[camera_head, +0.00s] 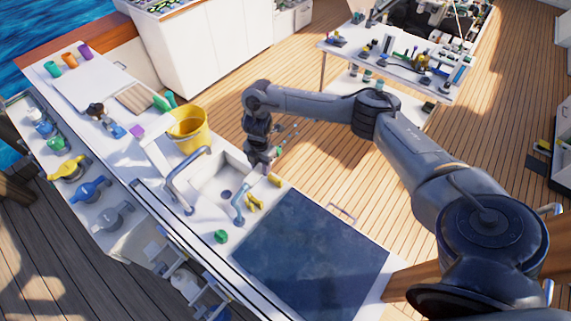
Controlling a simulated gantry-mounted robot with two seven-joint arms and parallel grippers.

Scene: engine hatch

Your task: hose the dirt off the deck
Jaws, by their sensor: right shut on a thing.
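My right arm comes in from the right and reaches over the counter's far edge. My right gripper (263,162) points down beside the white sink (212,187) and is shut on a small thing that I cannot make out. A blue-grey curved faucet (187,170) stands at the sink's left side, and a shorter blue-grey spout (239,205) stands at its near right. The deck (310,172) is light wooden planking beyond the counter. I cannot pick out dirt patches from shadows on it. I cannot identify a hose. My left gripper is not in view.
A yellow bucket (188,128) stands behind the sink. A dark blue panel (300,250) covers the counter's right part. A cluttered table (400,62) stands at the back. Open planking lies between it and the counter.

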